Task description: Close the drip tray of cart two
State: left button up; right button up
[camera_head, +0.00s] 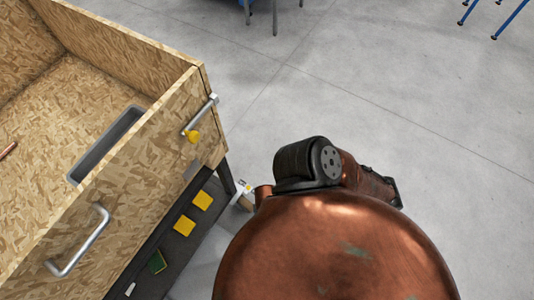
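A cart of speckled wood board (130,190) fills the left of the head view. Its open box has a metal bar handle (78,242) on the side facing me and another bar handle (200,114) near the far corner. A narrow grey tray-like recess (84,172) lies inside the box along this side. A dark shelf or tray (160,238) shows low beside the cart; I cannot tell which of these is the drip tray, nor read a cart number. Neither of my grippers shows.
Yellow pads (202,200) and a green pad (157,262) lie on the dark surface. A yellow tag (192,136) hangs by the far handle. A copper piece (8,150) is in the box. Grey floor (400,90) is open to the right; blue-legged furniture (510,20) stands far off.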

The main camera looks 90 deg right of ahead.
aim_at(195, 281)
jog(key=z, duration=0.15)
jog(key=k, duration=1.9)
jog(key=z, duration=0.55)
jog(key=i, duration=0.25)
jog(key=z, duration=0.3)
